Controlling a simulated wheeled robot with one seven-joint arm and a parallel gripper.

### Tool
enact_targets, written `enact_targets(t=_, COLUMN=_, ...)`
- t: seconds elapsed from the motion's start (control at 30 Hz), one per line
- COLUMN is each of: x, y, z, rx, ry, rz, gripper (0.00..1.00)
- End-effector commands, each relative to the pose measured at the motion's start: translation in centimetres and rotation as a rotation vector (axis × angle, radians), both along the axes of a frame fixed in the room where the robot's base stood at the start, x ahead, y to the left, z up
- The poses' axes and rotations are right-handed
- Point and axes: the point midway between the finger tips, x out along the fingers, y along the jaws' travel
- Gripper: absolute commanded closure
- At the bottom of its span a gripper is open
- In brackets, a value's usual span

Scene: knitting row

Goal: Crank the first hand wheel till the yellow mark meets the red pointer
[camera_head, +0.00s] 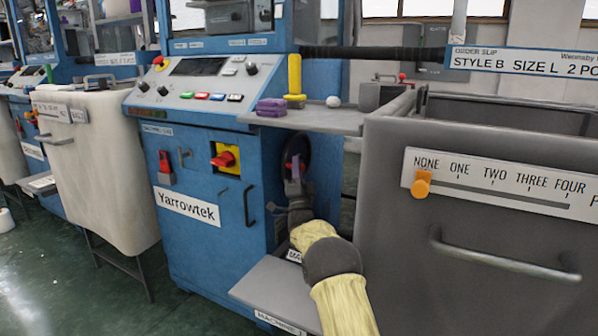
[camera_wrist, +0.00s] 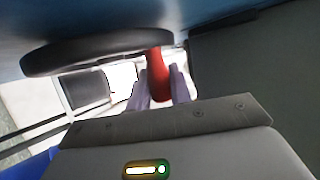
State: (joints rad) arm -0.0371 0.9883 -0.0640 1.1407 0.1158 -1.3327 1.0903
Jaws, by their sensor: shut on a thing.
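The black hand wheel (camera_head: 303,150) is on the side of the blue machine, under the grey shelf. It also shows edge-on as a dark disc in the wrist view (camera_wrist: 85,55). My gripper (camera_head: 293,188) is at the lower part of the wheel. In the wrist view its two pale fingers (camera_wrist: 160,92) are closed around the wheel's red handle (camera_wrist: 158,72). A bit of red shows at the wheel in the head view too. I cannot make out the yellow mark or the red pointer in either view.
A grey bin (camera_head: 470,235) with a number scale and an orange slider (camera_head: 421,184) stands close to the right of my arm. The grey shelf (camera_head: 325,119) above the wheel bears purple blocks (camera_head: 271,107) and a yellow item (camera_head: 295,78). A low grey ledge (camera_head: 275,290) lies below.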

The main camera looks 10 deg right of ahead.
Motion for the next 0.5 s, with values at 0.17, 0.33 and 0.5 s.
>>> enact_targets(t=0.17, x=-0.02, y=-0.2, z=0.0, rx=-0.001, ry=-0.002, rz=-0.004, gripper=1.0)
enact_targets(t=0.33, x=-0.03, y=-0.17, z=-0.01, rx=0.0, ry=-0.001, rz=-0.003, gripper=0.75)
enact_targets(t=0.5, x=-0.01, y=-0.07, z=-0.01, rx=0.0, ry=0.0, rz=-0.001, gripper=0.58)
